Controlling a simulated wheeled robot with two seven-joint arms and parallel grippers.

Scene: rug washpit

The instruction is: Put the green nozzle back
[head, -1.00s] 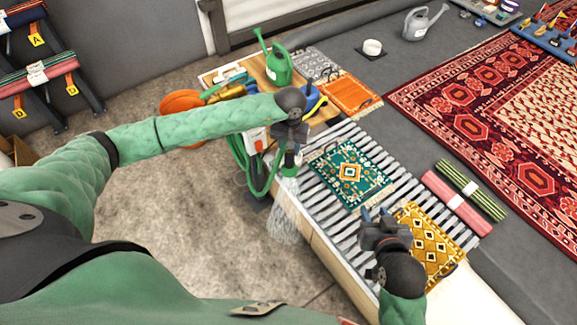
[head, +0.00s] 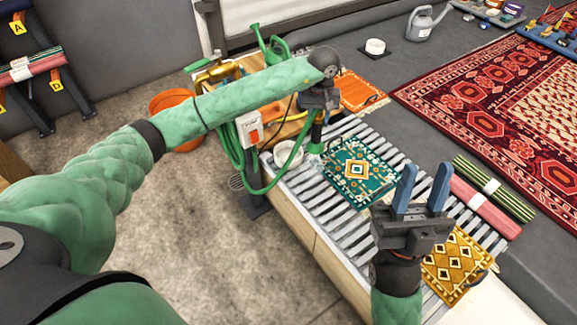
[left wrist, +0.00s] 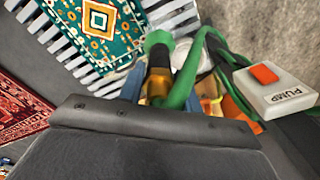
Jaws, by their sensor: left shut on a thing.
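The green nozzle (head: 316,147) hangs with its green end down from my left gripper (head: 316,122), above the near side of the slatted rack by the green patterned rug (head: 357,171). In the left wrist view, the nozzle (left wrist: 158,42) shows its green tip and a dark and brass body between the blue fingers, which are shut on it. The green hose (head: 268,178) loops down below the pump box (head: 250,130). A white round holder-like thing (head: 291,154) stands just left of the nozzle, apart from it. My right gripper (head: 422,192) is open and empty above the rack.
The pump box with its red switch (left wrist: 266,75) stands close to the hose. A yellow rug (head: 455,268) lies near my right gripper. Rolled rugs (head: 485,207) lie along the rack's far side.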

